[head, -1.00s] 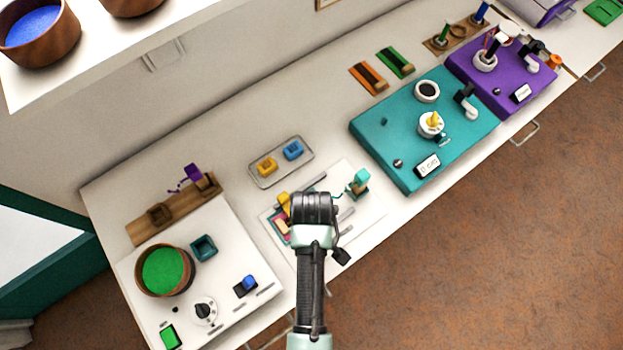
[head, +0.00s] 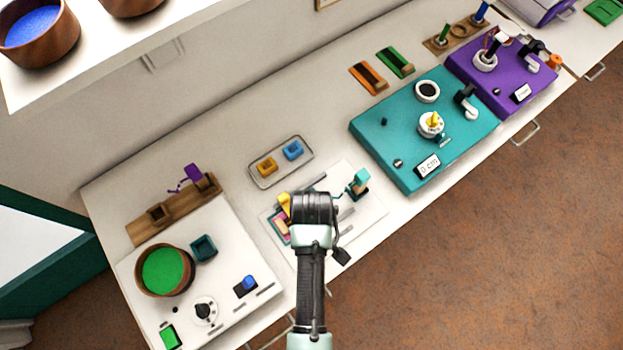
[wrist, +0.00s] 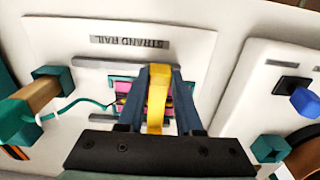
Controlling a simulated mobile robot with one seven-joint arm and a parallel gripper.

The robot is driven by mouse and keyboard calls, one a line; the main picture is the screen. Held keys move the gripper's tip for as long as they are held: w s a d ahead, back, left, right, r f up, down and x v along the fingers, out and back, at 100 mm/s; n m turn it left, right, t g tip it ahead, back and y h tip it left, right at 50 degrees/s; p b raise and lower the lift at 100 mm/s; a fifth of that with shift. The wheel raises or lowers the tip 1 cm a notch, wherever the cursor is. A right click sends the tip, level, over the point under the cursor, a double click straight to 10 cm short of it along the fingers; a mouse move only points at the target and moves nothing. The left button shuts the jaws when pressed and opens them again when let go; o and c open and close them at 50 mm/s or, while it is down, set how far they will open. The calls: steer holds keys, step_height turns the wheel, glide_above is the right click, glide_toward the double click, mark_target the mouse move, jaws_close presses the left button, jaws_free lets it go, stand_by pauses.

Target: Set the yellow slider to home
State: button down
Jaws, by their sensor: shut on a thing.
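The yellow slider (wrist: 157,95) stands upright between the two fingers of my gripper (wrist: 160,78) in the wrist view. The fingers are shut on it. In the head view its yellow top (head: 284,203) shows just left of my gripper (head: 308,207), whose fingertips are hidden behind the wrist. The slider is on the white board (wrist: 207,48) labelled STRAND RAIL. A pink and teal patterned piece (wrist: 126,100) lies behind and beside the fingers. The slider's base and any home mark are hidden.
A teal block on a wooden post (wrist: 18,120), with a teal strand, stands at the wrist view's left. A grey tray (head: 253,180) holds yellow and blue blocks behind the board. A white panel (head: 232,290) with a knob is at left; a teal panel (head: 400,150) is at right.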

stand_by(0.7)
steer(key=w+d, duration=0.4)
steer(key=d, duration=0.1)
steer(key=w+d, duration=0.2)
steer(key=d, duration=0.1)
steer(key=shift+d+b, duration=0.1)
steer(key=shift+b, duration=0.2)
steer(key=shift+w+d+r, duration=0.1)
steer(key=shift+w, duration=0.05)
steer(key=c, duration=0.6)
jaws_free()
steer(key=shift+d, duration=0.1)
steer(key=shift+o, duration=0.2)
step_height(320, 180, up, 13)
